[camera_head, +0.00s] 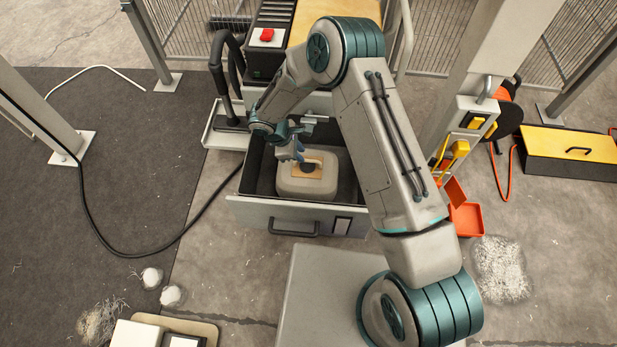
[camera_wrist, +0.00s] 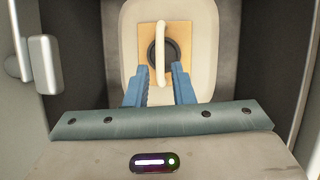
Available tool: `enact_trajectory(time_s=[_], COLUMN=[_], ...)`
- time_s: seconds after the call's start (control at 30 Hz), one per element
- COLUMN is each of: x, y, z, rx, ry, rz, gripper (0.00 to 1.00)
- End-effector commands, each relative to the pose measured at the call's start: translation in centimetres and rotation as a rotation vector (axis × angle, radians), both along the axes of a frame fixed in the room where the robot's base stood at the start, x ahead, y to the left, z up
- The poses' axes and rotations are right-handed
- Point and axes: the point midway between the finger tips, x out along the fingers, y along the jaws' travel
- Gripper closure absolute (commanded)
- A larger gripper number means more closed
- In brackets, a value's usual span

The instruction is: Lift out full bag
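The full bag (camera_head: 307,187) is a pale, rounded block sitting inside the open drawer (camera_head: 277,212). A tan square patch with a dark round centre and a light loop handle lies on its top; in the wrist view the bag (camera_wrist: 201,70) shows this handle (camera_wrist: 160,50) running lengthwise. My gripper (camera_head: 300,155) is over the bag's upper left part in the head view. The handle's near end reaches close to the fingertips; I cannot tell the height gap.
Drawer walls stand close around the bag. A machine with a red button (camera_head: 267,34) is behind. An orange bin (camera_head: 465,217) and yellow-topped box (camera_head: 570,155) are at right. White fluff (camera_head: 172,295) lies on the floor at lower left.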

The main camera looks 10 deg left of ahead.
Motion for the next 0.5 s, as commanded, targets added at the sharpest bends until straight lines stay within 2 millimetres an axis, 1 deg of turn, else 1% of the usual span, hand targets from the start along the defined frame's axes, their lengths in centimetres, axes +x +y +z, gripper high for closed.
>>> enact_trajectory(time_s=[0.03,0.27,0.33,0.5], x=[0.1,0.3,0.5,0.9], y=[-0.2,-0.7,-1.0,-2.0], z=[-0.8,-1.9,-2.6,-5.0], rx=[0.000,0.001,0.000,0.001], ry=[0.000,0.000,0.000,0.002], rz=[0.000,0.000,0.000,-0.001], gripper=[0.78,0.78,0.78,0.78])
